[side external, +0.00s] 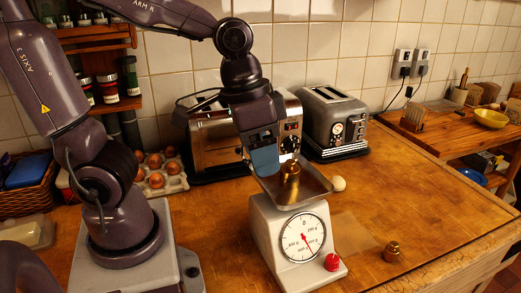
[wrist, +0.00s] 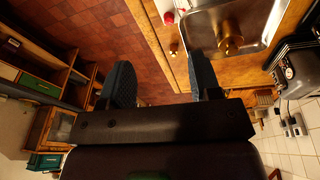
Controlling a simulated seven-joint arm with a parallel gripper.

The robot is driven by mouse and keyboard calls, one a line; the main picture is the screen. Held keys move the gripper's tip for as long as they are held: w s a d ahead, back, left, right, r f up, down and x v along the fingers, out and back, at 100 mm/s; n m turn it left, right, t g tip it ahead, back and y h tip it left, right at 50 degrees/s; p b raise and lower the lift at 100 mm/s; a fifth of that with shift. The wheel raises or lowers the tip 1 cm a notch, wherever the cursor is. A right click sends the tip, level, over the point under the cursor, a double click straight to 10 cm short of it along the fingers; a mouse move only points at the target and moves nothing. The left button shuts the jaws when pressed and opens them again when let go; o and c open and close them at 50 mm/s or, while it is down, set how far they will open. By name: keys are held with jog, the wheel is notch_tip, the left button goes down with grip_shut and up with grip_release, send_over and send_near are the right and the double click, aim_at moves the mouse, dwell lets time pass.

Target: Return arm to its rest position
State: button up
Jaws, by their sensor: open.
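My gripper (side external: 275,164) hangs from the arm at the kitchen scale and looks open and empty. In the wrist view its two blue fingers (wrist: 162,82) stand wide apart with nothing between them. A brass weight (side external: 290,174) stands upright in the metal pan (side external: 316,185) of the white scale (side external: 264,226). In the side view the weight is just right of the fingers. In the wrist view the weight (wrist: 230,38) lies beyond the right finger, outside the gap. The dial (side external: 303,237) faces forward.
A second brass weight (side external: 392,251) and an egg (side external: 338,183) are on the counter near the scale. A steel toaster (side external: 335,118) and a metal appliance (side external: 212,143) stand behind. An egg tray (side external: 172,183) and spice rack (side external: 97,37) are left. The counter's right side is clear.

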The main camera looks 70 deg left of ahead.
jog(key=s+a+r+n+t+y, duration=0.1)
jog(key=s+a+r+t, duration=0.2)
jog(key=a+r, duration=0.1)
jog(key=shift+s+r, duration=0.25)
jog(key=shift+r, duration=0.1)
